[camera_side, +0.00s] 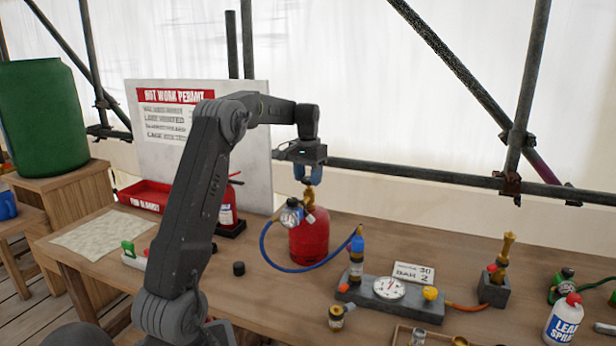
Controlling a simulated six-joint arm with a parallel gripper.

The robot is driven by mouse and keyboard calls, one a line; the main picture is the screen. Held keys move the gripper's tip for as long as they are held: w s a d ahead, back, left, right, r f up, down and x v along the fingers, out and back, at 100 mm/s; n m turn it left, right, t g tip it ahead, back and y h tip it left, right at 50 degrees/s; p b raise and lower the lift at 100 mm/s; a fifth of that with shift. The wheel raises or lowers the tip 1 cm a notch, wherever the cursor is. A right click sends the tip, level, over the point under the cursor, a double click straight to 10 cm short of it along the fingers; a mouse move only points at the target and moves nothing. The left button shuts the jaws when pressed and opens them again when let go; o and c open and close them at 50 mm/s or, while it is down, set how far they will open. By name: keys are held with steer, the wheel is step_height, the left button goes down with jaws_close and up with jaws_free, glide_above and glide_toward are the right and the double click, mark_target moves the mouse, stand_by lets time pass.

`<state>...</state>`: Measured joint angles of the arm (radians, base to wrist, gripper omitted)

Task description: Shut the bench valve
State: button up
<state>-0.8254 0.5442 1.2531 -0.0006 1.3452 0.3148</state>
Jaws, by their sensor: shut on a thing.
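My gripper (308,181) is at the top of the red gas cylinder (309,240), its blue fingers pointing down. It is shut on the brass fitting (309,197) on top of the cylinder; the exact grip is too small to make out. A round gauge (290,218) sits beside this fitting. A blue hose (283,266) runs from there to a blue-topped upright fitting (357,252) on a grey bench block (386,303). The block carries a dial (389,288) and a yellow knob (431,293), well away from my gripper. The knob's setting cannot be told.
A brass torch on a dark stand (494,289) is to the right, joined by an orange hose. A white leak spray bottle (563,321) stands at the front right. A fire extinguisher (227,206) and permit board (160,115) are behind my arm. Scaffold poles cross behind the bench.

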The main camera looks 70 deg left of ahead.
mark_target(308, 179)
stand_by(0.3)
steer(key=o, duration=0.9)
steer(key=shift+r, duration=6.95)
steer(key=shift+d, duration=0.1)
